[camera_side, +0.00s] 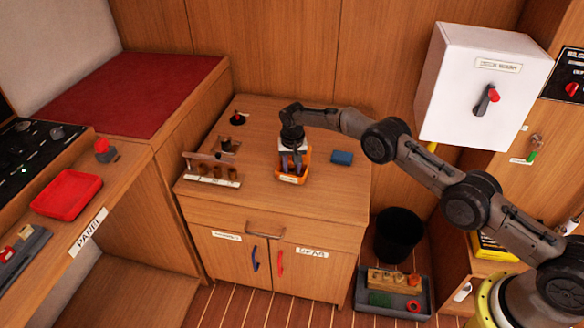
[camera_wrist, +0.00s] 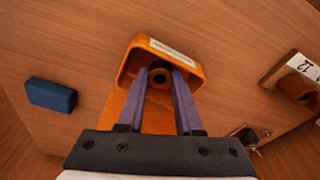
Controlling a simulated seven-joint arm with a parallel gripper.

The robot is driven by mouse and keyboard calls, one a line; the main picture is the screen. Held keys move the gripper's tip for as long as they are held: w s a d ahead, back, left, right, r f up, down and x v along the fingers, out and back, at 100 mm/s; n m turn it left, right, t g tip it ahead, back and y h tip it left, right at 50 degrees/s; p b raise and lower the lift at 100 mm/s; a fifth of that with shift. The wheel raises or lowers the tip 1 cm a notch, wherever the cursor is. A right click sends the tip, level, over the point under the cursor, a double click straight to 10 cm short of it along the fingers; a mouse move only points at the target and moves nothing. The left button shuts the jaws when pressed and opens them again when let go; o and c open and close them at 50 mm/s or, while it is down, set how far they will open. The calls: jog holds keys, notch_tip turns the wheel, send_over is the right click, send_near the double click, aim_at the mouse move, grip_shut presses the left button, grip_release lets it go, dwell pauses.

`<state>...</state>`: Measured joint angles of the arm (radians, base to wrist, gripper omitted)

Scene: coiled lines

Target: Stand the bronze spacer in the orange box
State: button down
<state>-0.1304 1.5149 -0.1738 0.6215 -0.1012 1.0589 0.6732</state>
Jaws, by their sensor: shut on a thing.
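The orange box (camera_side: 306,158) sits on top of the wooden cabinet, and its rim and white label show in the wrist view (camera_wrist: 198,75). My gripper (camera_side: 289,168) points down at the box. In the wrist view my purple fingers (camera_wrist: 160,80) are shut on the bronze spacer (camera_wrist: 160,75), a short dark brown ring with a hole, seen end-on. The spacer appears upright within the outline of the box's opening. I cannot tell whether it touches the box floor. In the side view the fingers and box hide it.
A rack (camera_side: 212,180) with several brown cylinders stands left of the box; part of it shows in the wrist view (camera_wrist: 292,80). A blue block (camera_side: 342,157) lies to the right. A dark round piece with a red top (camera_side: 238,118) is at the back. The cabinet top's front is clear.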

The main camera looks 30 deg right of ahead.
jog(key=shift+f, duration=0.15)
jog(key=c, duration=0.6)
grip_release()
